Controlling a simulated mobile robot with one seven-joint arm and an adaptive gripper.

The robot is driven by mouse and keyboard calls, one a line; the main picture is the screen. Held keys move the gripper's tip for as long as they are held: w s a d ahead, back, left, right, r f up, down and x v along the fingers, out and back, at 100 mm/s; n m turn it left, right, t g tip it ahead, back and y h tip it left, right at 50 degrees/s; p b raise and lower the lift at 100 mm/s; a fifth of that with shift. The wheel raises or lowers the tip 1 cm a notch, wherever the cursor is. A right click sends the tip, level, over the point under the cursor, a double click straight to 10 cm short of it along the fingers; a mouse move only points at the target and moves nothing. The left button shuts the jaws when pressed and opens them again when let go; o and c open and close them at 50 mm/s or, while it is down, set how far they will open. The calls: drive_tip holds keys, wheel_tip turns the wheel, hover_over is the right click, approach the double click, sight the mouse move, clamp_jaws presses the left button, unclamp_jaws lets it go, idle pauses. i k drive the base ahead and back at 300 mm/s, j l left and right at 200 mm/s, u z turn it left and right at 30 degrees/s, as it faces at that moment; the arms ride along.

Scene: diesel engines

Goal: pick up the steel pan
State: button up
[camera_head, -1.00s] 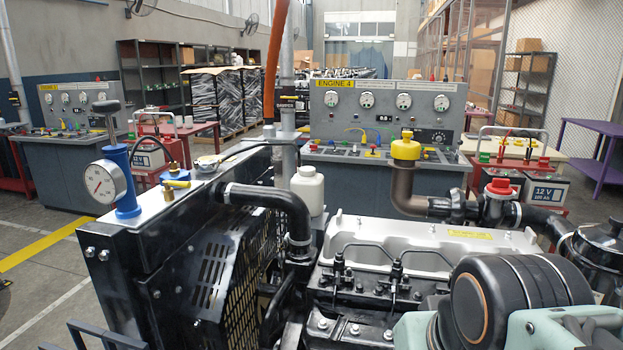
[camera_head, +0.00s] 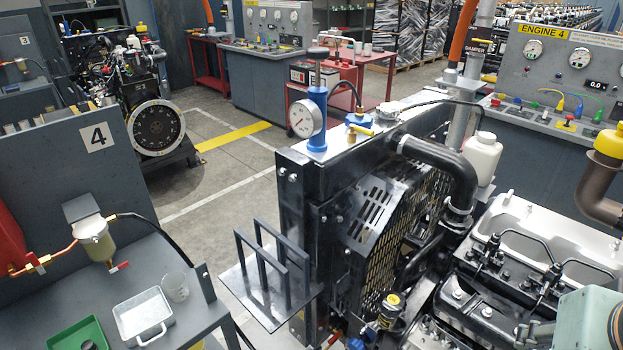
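A pale metal pan (camera_head: 143,318), which looks like the steel pan, sits on the grey bench at the lower left in the head view. It is a shallow rectangular pan with a wire handle on its near side, and it looks empty. A green tray (camera_head: 78,336) is left of it, cut by the bottom edge of the picture. A clear beaker (camera_head: 175,286) stands just behind and to the right of the pan. My gripper is not in view. Only a pale green part of my arm shows at the lower right, far from the pan.
The grey bench (camera_head: 60,285) has a back panel marked 4 and a filter bowl (camera_head: 96,238) on a copper pipe. A black engine radiator frame (camera_head: 330,215) with a side rack (camera_head: 265,280) stands right of the bench. Open floor lies behind, between bench and engine.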

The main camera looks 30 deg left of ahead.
sight(147, 314)
drive_tip(key=u, duration=2.6)
drive_tip(key=i+j, duration=0.2)
drive_tip(key=j, duration=0.2)
drive_tip(key=i+j, duration=0.15)
drive_tip(key=j, duration=0.2)
drive_tip(key=i+j+z, duration=0.1)
drive_tip(key=j+z, duration=0.4)
drive_tip(key=z, duration=0.15)
drive_tip(key=i, duration=0.05)
